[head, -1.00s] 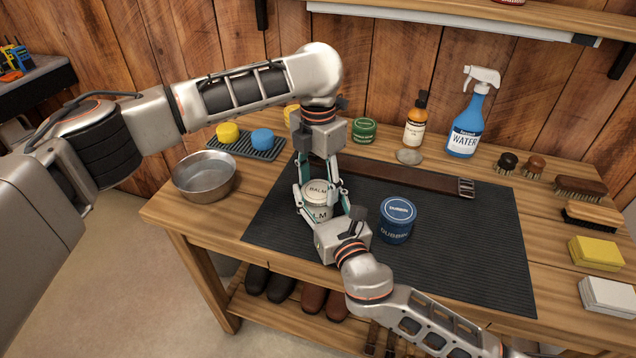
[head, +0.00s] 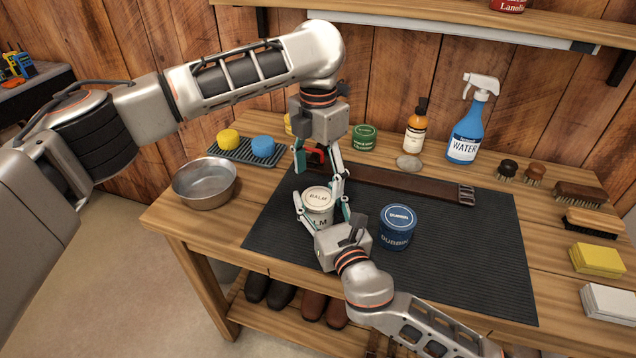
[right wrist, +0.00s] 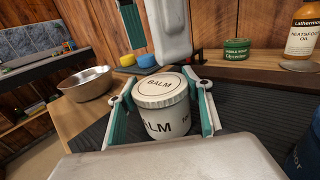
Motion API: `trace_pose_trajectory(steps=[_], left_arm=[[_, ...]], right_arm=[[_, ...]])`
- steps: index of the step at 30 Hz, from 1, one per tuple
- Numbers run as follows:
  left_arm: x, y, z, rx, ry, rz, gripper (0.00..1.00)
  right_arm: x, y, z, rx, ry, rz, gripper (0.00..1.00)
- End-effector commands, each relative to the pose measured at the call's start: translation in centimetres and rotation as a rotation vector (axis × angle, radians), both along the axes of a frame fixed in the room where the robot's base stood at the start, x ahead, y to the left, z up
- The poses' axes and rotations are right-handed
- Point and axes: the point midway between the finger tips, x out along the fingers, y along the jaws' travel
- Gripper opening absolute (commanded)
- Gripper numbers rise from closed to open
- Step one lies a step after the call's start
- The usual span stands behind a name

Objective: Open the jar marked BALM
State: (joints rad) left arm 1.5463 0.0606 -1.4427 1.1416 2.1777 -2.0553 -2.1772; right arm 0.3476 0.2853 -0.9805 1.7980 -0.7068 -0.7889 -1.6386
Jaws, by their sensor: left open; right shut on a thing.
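The white BALM jar (head: 318,214) stands upright on the dark mat, and its lid (head: 317,194) sits on top. In the right wrist view the jar (right wrist: 165,120) shows close up, with its lid (right wrist: 160,90) on and the lid's lettering slightly tilted. My right gripper (head: 324,214) is shut on the jar's body, one finger on each side. My left gripper (head: 320,182) points down from above with its fingers spread, empty, just above and behind the lid. In the right wrist view its fingers hang behind the jar, apart from the lid.
The blue DUBBIN jar (head: 397,228) stands right of the BALM jar on the mat (head: 460,265). A leather strap (head: 410,186) lies behind. A metal bowl (head: 205,183) is left, and a green tin (head: 364,138), an oil bottle (head: 416,128) and a WATER sprayer (head: 467,130) stand at the back.

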Motion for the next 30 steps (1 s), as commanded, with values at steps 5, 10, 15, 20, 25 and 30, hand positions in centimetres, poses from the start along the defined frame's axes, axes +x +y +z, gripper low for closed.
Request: trace_pose_trajectory(steps=[5, 10, 15, 20, 25, 30], left_arm=[[0.0, 0.0, 0.0, 0.0, 0.001, 0.0, 0.69], [0.0, 0.0, -0.1, 0.0, 0.001, 0.0, 0.69], [0.0, 0.0, -0.1, 0.0, 0.001, 0.0, 0.69], [0.0, 0.0, -0.1, 0.0, 0.001, 0.0, 0.69], [0.0, 0.0, -0.1, 0.0, 0.001, 0.0, 0.69], [0.0, 0.0, -0.1, 0.0, 0.001, 0.0, 0.69]], right_arm=[[0.0, 0.0, 0.0, -0.001, 0.0, -0.001, 0.0], [0.0, 0.0, 0.0, -0.001, 0.0, -0.001, 0.69], [0.0, 0.0, 0.0, 0.0, 0.0, 0.0, 0.69], [-0.4, -0.2, 0.0, 0.0, 0.0, 0.0, 0.69], [-2.7, -1.0, -0.1, -0.001, 0.002, 0.001, 0.69], [-6.0, -2.2, -0.1, 0.0, 0.002, 0.002, 0.69]])
